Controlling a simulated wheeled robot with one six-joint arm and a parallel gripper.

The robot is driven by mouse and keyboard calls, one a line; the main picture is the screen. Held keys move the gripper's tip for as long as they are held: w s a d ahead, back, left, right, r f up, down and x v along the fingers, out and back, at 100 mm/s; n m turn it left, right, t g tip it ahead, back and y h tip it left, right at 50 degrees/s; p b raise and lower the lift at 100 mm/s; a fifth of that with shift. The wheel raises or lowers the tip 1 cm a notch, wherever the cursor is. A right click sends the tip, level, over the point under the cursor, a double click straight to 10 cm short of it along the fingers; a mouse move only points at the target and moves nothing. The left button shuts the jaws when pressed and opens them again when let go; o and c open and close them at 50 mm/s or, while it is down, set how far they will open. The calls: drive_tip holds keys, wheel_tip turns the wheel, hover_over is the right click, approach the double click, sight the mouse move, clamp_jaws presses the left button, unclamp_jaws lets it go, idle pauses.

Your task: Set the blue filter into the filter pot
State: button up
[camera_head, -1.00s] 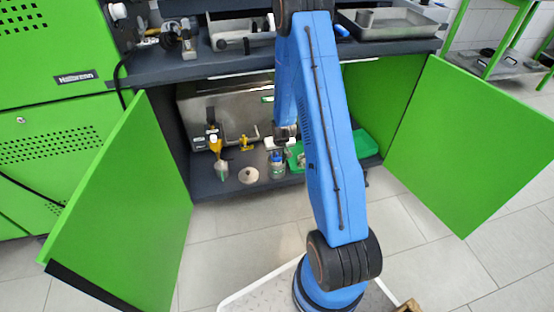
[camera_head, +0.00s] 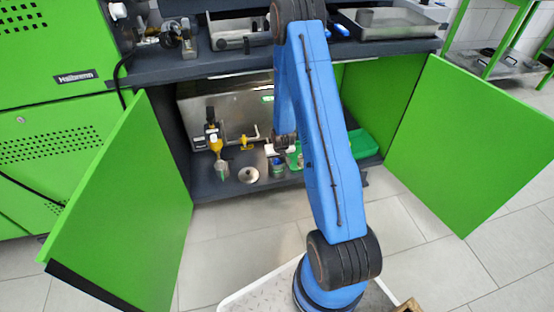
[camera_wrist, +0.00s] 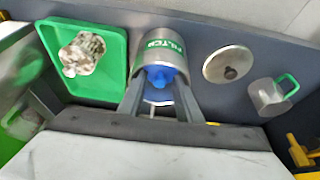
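The filter pot (camera_wrist: 162,40) is a metal cylinder with a green FILTER label, at the middle of the wrist view. It also shows on the cabinet shelf in the head view (camera_head: 277,168). The blue filter (camera_wrist: 160,76) shows at the pot's mouth, between the two fingers, and looks to be inside the rim; how deep it sits is hidden. My gripper (camera_wrist: 158,84) reaches down at the pot, with one finger close along each side of the blue filter. It appears closed on the filter, though the contact points are hard to make out. In the head view the filter is hardly visible.
A green tray (camera_wrist: 110,82) with a crumpled silvery object is left of the pot. A round metal lid (camera_wrist: 228,64) and a metal cup with a green handle (camera_wrist: 270,97) are to the right. Open green doors (camera_head: 125,200) flank the cabinet; its shelf front is fairly clear.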

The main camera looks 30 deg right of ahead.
drive_tip(key=shift+r, duration=0.1)
drive_tip(key=shift+r, duration=0.25)
drive_tip(key=s+a+r+n, duration=0.1)
drive_tip(key=s+a+r, duration=0.35)
drive_tip(key=r, duration=0.75)
drive_tip(key=s+a+r, duration=0.3)
drive_tip(key=s+r, duration=0.3)
drive_tip(key=r, duration=0.7)
drive_tip(key=s+a+r+n, duration=0.1)
drive_tip(key=s+a+r, duration=0.35)
drive_tip(key=r, duration=0.75)
drive_tip(key=s+a+r, duration=0.2)
drive_tip(key=s+r, duration=0.2)
drive_tip(key=s, duration=0.4)
drive_tip(key=s+a+r, duration=0.2)
drive_tip(key=s+r, duration=0.2)
drive_tip(key=s, duration=0.4)
drive_tip(key=s+a+r+n+y, duration=0.1)
drive_tip(key=s+a+r, duration=0.1)
drive_tip(key=s+r, duration=0.2)
drive_tip(key=s, duration=0.3)
drive_tip(key=shift+s+r+t, duration=0.2)
drive_tip(key=shift+s+t, duration=0.1)
drive_tip(key=shift+s, duration=0.1)
